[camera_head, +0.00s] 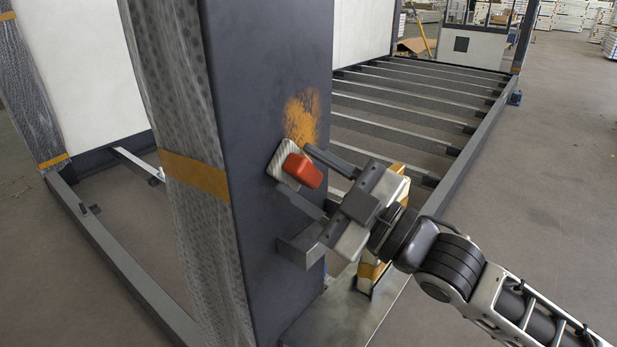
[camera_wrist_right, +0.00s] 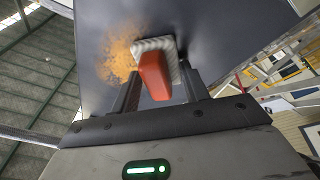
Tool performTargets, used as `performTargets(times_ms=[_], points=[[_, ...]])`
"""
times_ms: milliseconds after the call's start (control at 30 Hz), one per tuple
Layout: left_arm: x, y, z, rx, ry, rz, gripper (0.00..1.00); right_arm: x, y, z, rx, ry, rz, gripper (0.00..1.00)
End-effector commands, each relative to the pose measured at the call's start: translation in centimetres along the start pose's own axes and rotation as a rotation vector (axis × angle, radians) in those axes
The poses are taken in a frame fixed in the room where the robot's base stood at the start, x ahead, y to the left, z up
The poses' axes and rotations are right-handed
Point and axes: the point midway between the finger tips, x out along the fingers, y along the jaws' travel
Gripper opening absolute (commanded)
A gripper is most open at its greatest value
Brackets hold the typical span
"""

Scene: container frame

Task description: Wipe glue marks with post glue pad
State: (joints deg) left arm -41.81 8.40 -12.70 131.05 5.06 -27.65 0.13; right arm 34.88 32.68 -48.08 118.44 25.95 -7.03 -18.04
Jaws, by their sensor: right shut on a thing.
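The glue pad is a pale ridged block (camera_head: 286,166) with a red handle (camera_head: 302,171). It sits against or very close to the dark face of the post (camera_head: 262,75); I cannot tell if it touches. My right gripper (camera_head: 306,176) is shut on the pad, with a finger on each side of it. An orange-brown glue mark (camera_head: 303,115) lies on the post just above the pad. In the right wrist view the pad (camera_wrist_right: 168,46), its red handle (camera_wrist_right: 155,76) and the mark (camera_wrist_right: 117,60) show, with the pad overlapping the mark's edge. My left gripper is out of view.
Bubble wrap (camera_head: 180,85) with an orange tape band (camera_head: 197,176) covers the post's left side. A dark bracket (camera_head: 302,248) juts out below my gripper. The frame's floor beams (camera_head: 405,100) run behind. Open floor (camera_head: 560,160) lies at the right.

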Motion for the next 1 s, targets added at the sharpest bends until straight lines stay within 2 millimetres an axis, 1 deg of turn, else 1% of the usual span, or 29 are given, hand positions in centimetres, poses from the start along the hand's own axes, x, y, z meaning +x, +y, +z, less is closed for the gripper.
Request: performTargets(times_ms=[100, 300, 567, 800, 1000], points=[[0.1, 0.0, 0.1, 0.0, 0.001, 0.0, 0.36, -0.1, 1.0, 0.8, -0.006, -0.003, 0.001, 0.27], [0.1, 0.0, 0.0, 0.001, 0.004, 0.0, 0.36, -0.3, 2.2, 1.9, -0.004, -0.001, 0.001, 0.27], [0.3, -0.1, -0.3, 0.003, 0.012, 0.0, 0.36, -0.4, 2.9, 2.4, -0.002, -0.001, 0.001, 0.27], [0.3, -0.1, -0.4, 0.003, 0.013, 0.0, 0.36, -0.4, 4.5, 3.8, -0.004, -0.002, 0.002, 0.27], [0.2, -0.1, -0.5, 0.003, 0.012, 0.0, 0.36, -0.3, 5.5, 4.8, -0.002, -0.001, 0.001, 0.27]])
